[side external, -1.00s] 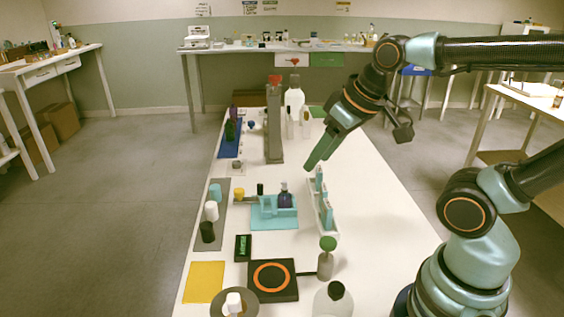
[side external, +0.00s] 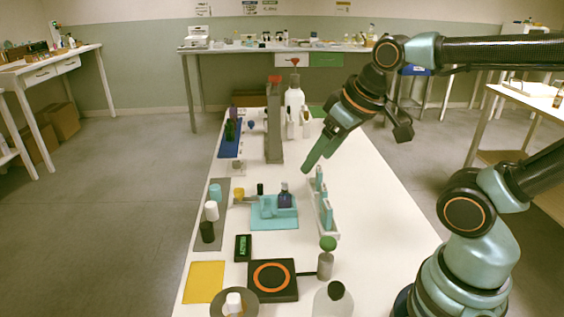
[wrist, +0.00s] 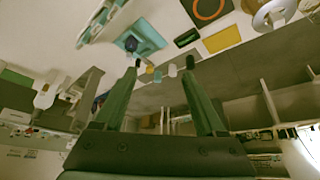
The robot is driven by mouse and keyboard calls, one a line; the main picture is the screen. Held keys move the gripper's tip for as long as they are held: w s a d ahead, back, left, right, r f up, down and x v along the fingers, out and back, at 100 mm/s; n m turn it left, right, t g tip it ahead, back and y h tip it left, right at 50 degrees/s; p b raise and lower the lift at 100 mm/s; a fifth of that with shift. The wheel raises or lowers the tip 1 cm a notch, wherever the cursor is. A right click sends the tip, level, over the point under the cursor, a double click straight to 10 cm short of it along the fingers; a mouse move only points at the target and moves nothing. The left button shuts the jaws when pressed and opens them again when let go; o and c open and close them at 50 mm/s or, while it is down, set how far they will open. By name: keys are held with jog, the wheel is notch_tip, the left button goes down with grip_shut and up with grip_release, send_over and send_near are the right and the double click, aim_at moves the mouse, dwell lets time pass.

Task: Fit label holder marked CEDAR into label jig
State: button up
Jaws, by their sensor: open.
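My gripper (side external: 310,166) is open and empty, held above the table behind the white rack. Its two fingers also show in the wrist view (wrist: 162,66), spread apart. Several teal upright pieces (side external: 326,213), possibly the label holders, stand in the white rack (side external: 333,236). No CEDAR marking is readable, so I cannot tell which one bears it. A teal tray-like fixture (side external: 274,222), probably the label jig, lies left of the rack with a dark blue bottle (side external: 285,199) on it. The fixture also shows at the top of the wrist view (wrist: 150,37).
A tall grey post (side external: 274,130) and white bottle (side external: 294,100) stand farther back. A black plate with an orange ring (side external: 272,292), a green-topped bottle (side external: 326,262), a yellow mat (side external: 204,282) and a small dark display (side external: 243,247) occupy the front. The table right of the rack is clear.

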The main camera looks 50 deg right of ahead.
jog(key=w+d+f+n+g, duration=0.3)
jog(key=d+f+n, duration=0.1)
jog(key=d+n, duration=0.15)
jog(key=n+g, duration=0.3)
jog(key=n, duration=0.2)
send_over(328, 203)
notch_tip(328, 203, down, 5)
jog(key=shift+m, duration=0.25)
notch_tip(328, 203, down, 12)
jog(key=shift+a+r, duration=0.15)
jog(key=c, duration=1.1)
jog(key=shift+r, duration=0.1)
